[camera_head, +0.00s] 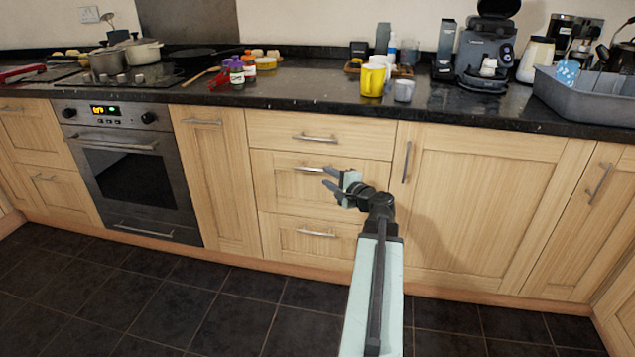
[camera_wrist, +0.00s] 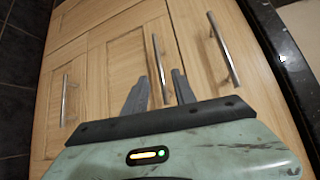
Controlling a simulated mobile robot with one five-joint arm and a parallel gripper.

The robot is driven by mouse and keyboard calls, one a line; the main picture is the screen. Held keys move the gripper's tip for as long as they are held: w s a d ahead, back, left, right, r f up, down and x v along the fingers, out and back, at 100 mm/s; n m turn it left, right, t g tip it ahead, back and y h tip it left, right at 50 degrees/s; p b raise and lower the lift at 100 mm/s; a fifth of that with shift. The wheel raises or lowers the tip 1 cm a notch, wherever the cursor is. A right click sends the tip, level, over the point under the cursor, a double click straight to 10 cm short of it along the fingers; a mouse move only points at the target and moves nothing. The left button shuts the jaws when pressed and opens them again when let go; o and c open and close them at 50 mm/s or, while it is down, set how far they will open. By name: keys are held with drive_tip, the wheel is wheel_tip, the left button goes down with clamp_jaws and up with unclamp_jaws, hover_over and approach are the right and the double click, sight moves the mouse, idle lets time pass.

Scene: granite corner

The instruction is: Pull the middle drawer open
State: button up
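The middle drawer (camera_head: 280,182) is a pale wood front in a stack of three, and it is shut flush with its neighbours. Its bar handle (camera_head: 312,169) is silver and horizontal. My gripper (camera_head: 328,178) is open in front of the drawer, near the right part of this handle. The wrist view is turned sideways, with the worktop at the right. There the middle handle (camera_wrist: 158,60) shows between the two spread dark fingers of my gripper (camera_wrist: 158,78). I cannot tell how deep the fingers reach around the handle.
The top drawer handle (camera_head: 315,138) and bottom drawer handle (camera_head: 316,233) lie above and below. A black worktop (camera_head: 300,95) overhangs the drawers. A tall cupboard door (camera_head: 480,200) is at the right and an oven (camera_head: 135,175) at the left. The dark tiled floor (camera_head: 240,310) is clear.

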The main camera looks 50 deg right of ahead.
sight(315, 170)
drive_tip(key=b+x, duration=0.1)
drive_tip(key=x, duration=0.7)
drive_tip(key=shift+a+r, duration=0.1)
drive_tip(key=shift+c, duration=0.2)
clamp_jaws()
idle(0.9)
